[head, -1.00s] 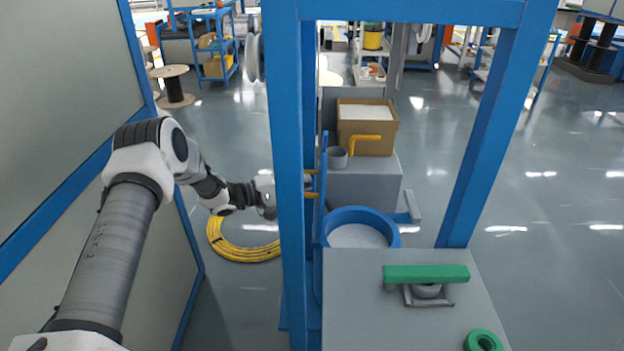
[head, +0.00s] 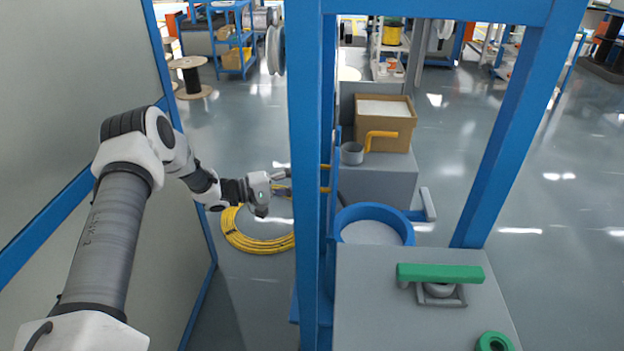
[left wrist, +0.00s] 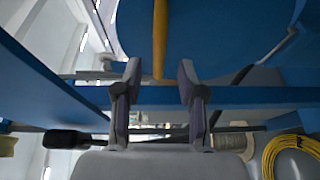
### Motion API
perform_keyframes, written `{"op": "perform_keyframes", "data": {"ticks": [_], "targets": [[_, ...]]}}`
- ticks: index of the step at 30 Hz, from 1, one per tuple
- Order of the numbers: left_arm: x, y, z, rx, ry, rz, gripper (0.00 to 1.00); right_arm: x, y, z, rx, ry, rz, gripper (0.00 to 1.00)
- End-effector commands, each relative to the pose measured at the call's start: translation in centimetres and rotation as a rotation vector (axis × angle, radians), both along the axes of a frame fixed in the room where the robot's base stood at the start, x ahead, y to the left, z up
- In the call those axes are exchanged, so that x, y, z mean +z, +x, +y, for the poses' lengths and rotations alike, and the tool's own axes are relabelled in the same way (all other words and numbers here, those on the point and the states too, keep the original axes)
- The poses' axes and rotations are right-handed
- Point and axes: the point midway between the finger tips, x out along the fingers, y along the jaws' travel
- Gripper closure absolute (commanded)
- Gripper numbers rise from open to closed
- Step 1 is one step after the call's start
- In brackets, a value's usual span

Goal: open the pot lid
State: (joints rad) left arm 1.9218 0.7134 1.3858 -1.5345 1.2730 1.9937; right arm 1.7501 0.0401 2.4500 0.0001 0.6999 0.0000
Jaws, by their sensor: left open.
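The blue round pot (head: 348,220) stands behind the grey box, with its pale inside visible from above. A blue plate, seen nearly edge-on (head: 336,160), stands upright beside it and looks like the lid; the blue post partly hides it. A yellow handle (head: 325,190) sticks out at the post. In the left wrist view a broad blue disc (left wrist: 215,40) fills the top, with a yellow bar (left wrist: 160,40) in front of it. My left gripper (head: 284,182) is left of the post; its open fingers (left wrist: 158,66) lie either side of the bar's lower end. My right gripper is out of view.
The thick blue post (head: 305,130) stands between my left arm and the pot. A grey box (head: 400,310) in front carries a green bar (head: 440,273) and a green ring (head: 494,342). A yellow cable coil (head: 255,245) lies on the floor. A cardboard box (head: 383,122) stands behind.

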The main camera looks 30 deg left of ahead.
Motion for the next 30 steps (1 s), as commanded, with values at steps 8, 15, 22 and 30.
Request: {"op": "perform_keyframes", "data": {"ticks": [8,15,22,30], "targets": [[0.2,-4.6,4.2,0.003,-0.002,-0.001,0.60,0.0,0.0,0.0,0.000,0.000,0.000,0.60],[0.2,-5.3,4.7,0.000,0.000,0.000,0.60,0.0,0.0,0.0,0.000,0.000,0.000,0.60],[0.1,-5.3,4.7,0.000,0.001,0.001,0.60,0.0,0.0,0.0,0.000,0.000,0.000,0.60],[0.1,-5.3,4.7,0.000,0.001,0.001,0.60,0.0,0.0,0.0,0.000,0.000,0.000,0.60]]}}
